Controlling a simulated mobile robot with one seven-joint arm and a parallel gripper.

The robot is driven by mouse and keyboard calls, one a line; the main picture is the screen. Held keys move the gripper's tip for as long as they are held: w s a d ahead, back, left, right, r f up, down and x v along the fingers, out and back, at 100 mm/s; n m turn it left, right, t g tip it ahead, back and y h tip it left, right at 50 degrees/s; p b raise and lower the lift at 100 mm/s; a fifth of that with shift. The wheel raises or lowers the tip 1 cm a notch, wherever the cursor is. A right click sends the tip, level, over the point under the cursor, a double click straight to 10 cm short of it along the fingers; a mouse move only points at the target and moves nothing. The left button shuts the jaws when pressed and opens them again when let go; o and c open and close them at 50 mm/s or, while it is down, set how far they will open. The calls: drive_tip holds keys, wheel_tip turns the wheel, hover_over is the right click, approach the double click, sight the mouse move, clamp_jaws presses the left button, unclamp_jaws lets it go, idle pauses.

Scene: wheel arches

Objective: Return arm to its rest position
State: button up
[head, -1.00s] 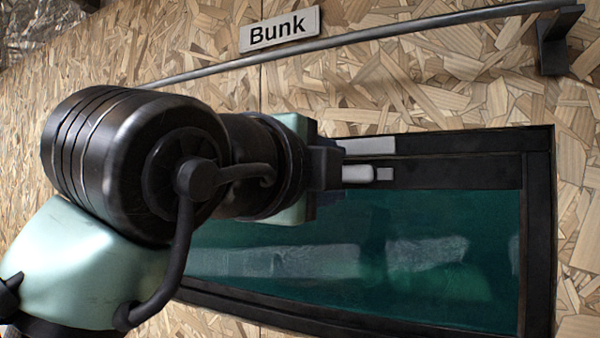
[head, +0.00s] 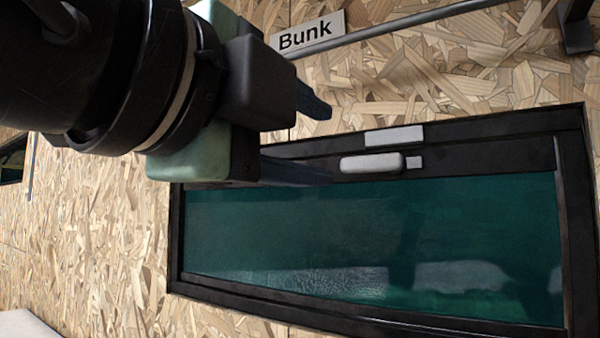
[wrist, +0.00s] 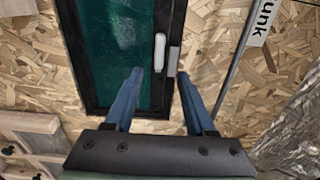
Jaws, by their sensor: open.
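My arm fills the upper left of the head view. My gripper (head: 312,140) is open, its two blue fingers apart with nothing between them. It also shows in the wrist view (wrist: 156,80), fingers pointing toward the wall. The window (head: 375,245) has a black frame and dark green glass. Its white handle (head: 371,163) is on the upper frame, to the right of my fingers and apart from them in the head view. In the wrist view the handle (wrist: 160,52) shows beyond and between the fingertips. My arm hides the window's upper left corner.
A metal rail (head: 420,20) runs along the wall above the window, with a bracket (head: 576,28) at right. A "Bunk" sign (head: 306,34) is above the rail. The wrist view shows wooden cabinetry (wrist: 40,130) at lower left and crinkled silver foil (wrist: 295,120) at right.

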drive_tip(key=shift+v, duration=0.75)
wheel_tip(320, 180, down, 8)
drive_tip(key=s+n+t+y, duration=0.1)
drive_tip(key=n+t+y, duration=0.4)
drive_tip(key=n, duration=0.7)
drive_tip(key=s+a+n+t+y+b, duration=0.1)
drive_tip(key=n+t+y, duration=0.4)
drive_tip(key=n, duration=0.8)
drive_tip(key=shift+s+f+t, duration=0.2)
drive_tip(key=shift+s+t, duration=0.15)
drive_tip(key=shift+t, duration=0.85)
